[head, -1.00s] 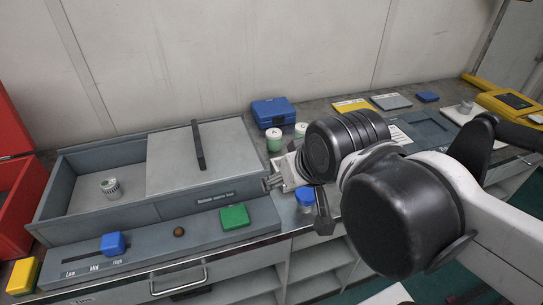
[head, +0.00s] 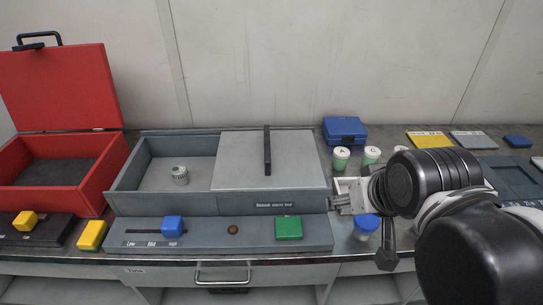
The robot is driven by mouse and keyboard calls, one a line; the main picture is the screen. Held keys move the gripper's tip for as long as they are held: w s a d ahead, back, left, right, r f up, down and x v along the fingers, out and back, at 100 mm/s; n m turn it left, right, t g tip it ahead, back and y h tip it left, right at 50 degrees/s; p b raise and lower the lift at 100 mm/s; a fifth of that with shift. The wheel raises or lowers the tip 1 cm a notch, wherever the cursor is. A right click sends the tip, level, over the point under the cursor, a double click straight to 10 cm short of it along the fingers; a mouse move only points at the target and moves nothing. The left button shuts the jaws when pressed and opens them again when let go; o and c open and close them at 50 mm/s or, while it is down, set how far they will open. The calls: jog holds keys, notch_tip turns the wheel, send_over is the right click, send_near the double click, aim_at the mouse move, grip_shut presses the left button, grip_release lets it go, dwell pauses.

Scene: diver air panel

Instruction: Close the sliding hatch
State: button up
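The sliding hatch is a flat light-grey panel (head: 238,165) with a dark upright handle bar (head: 267,150) across it. It covers the right part of a grey box (head: 160,203).
A control strip with a blue slider knob (head: 172,226) and green block (head: 288,227) lies in front. An open red case (head: 62,205) stands left. A blue-lidded jar (head: 366,226), green-white jars (head: 341,158) and a blue case (head: 345,130) are near my gripper. The space above the hatch is clear.

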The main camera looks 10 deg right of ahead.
jog(key=shift+w+r, duration=0.15)
jog(key=shift+c, duration=1.4)
jog(key=w+r+m, duration=0.1)
jog(key=w+r+m+g, duration=0.1)
jog(key=w+m, duration=0.1)
jog(key=w+a+r+m, duration=0.1)
jog(key=w, duration=0.1)
jog(key=shift+g+y, duration=0.3)
jog(key=shift+y, duration=0.1)
grip_shut()
jog(key=w+a+r+m+g+y+p, duration=0.1)
jog(key=w+r+m+g, duration=0.1)
jog(key=w+m, duration=0.45)
jog(key=m+g+y+p, duration=0.1)
jog(key=m+g+y, duration=0.2)
jog(key=m, duration=0.5)
send_near(273, 159)
jog(key=f, duration=0.3)
jog(key=d+f, duration=0.1)
jog(key=f, duration=0.2)
jog(key=shift+w+a+r+p, duration=0.15)
jog(key=shift+a+p, duration=0.2)
jog(key=shift+a, duration=1.55)
